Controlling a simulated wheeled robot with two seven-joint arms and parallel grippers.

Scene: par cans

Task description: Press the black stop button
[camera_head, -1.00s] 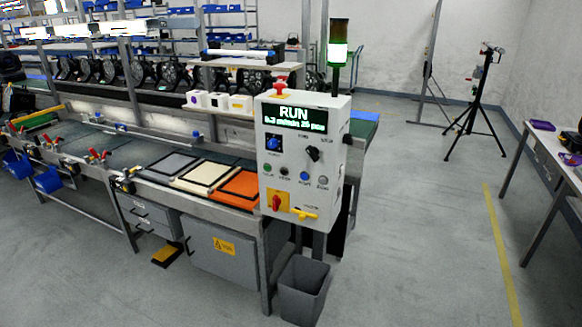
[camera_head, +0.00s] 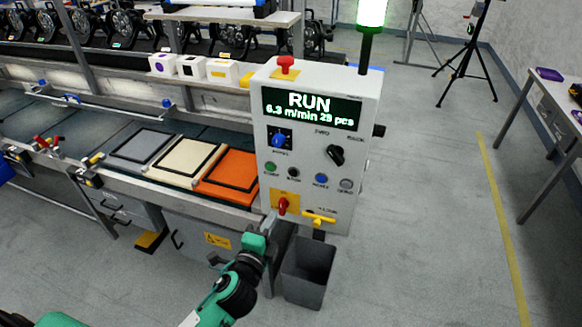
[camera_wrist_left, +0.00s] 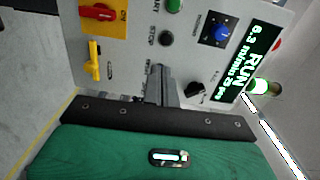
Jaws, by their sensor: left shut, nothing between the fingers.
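The control box (camera_head: 310,130) has a RUN display and a row of small buttons. The black stop button (camera_head: 293,172) sits in that row, right of the green start button (camera_head: 270,168) and left of the blue button (camera_head: 321,178). In the left wrist view the stop button (camera_wrist_left: 165,38) shows beside its STOP label. My left gripper (camera_head: 268,224) is in front of the box's lower left, below the buttons. In its wrist view the shut, empty fingers (camera_wrist_left: 166,82) point at the panel, beside the stop button. Contact with the panel cannot be told.
A red rotary switch (camera_head: 284,205), a yellow lever (camera_head: 318,217), a blue knob (camera_head: 279,140) and a black knob (camera_head: 336,155) stick out from the panel. A red button (camera_head: 286,66) is on top. A grey bin (camera_head: 308,272) stands below. Open floor lies to the right.

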